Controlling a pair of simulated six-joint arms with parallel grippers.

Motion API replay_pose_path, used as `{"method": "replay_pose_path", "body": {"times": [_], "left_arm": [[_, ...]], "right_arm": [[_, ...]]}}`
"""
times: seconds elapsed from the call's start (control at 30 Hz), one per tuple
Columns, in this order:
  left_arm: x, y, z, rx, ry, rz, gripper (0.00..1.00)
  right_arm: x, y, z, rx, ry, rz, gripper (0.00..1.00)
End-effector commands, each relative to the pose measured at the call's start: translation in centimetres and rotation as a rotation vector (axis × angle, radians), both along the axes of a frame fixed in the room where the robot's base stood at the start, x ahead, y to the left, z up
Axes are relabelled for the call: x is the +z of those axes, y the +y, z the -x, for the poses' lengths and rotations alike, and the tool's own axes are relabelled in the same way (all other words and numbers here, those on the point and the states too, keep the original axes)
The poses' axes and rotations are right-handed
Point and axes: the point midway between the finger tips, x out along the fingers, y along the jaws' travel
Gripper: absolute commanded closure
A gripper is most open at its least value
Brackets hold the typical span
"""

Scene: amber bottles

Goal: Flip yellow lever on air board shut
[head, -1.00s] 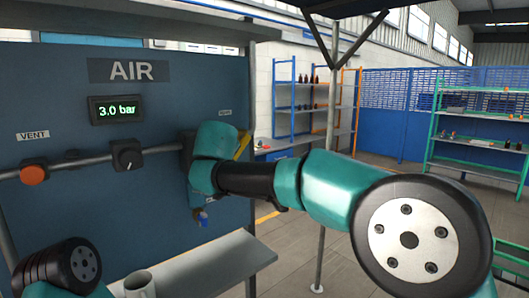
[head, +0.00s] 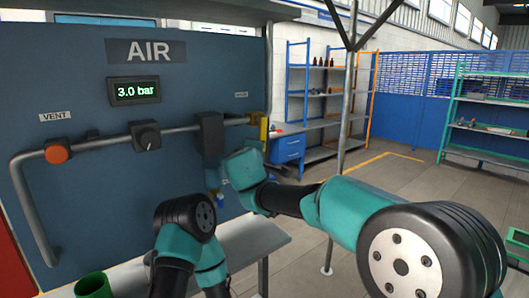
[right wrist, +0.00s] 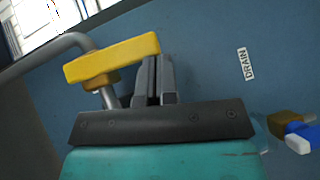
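The yellow lever (head: 263,128) is at the right end of the pipe on the blue AIR board (head: 85,195), by the board's right edge. In the right wrist view the lever (right wrist: 115,60) lies crosswise over the bent grey pipe. My right gripper (right wrist: 154,62) has its fingers close together with nothing between them. Its tips are beside the lever's right end; whether they touch cannot be told. In the head view the right gripper is hidden by my arm. My left arm stands low in front of the board, its gripper out of sight.
The board has an orange VENT button (head: 57,152), a black knob (head: 147,136) and a display (head: 134,90) reading 3.0 bar. A blue drain handle (right wrist: 300,132) is at the wrist view's right. A green cup (head: 94,285) is low left. A thin post (head: 340,170) stands right of the board.

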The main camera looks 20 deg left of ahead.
Motion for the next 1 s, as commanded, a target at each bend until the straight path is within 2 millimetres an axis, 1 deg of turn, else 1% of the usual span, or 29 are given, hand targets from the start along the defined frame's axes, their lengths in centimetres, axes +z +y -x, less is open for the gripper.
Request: {"method": "replay_pose_path", "body": {"times": [0.3,0.77,0.87,1.0], "left_arm": [[0.0,0.0,0.0,0.0,0.0,0.0,0.57],[0.0,0.0,0.0,0.0,0.0,0.0,0.57],[0.0,0.0,0.0,0.0,0.0,0.0,0.57],[0.0,0.0,0.0,0.0,0.0,0.0,0.57]], "right_arm": [[-0.5,0.1,-0.5,0.01,0.003,0.0,1.0],[-0.6,0.0,-0.7,0.007,0.004,0.0,1.0],[-0.6,0.1,-0.5,0.007,0.005,0.0,1.0],[-0.6,0.8,0.5,0.01,0.004,0.0,1.0]]}}
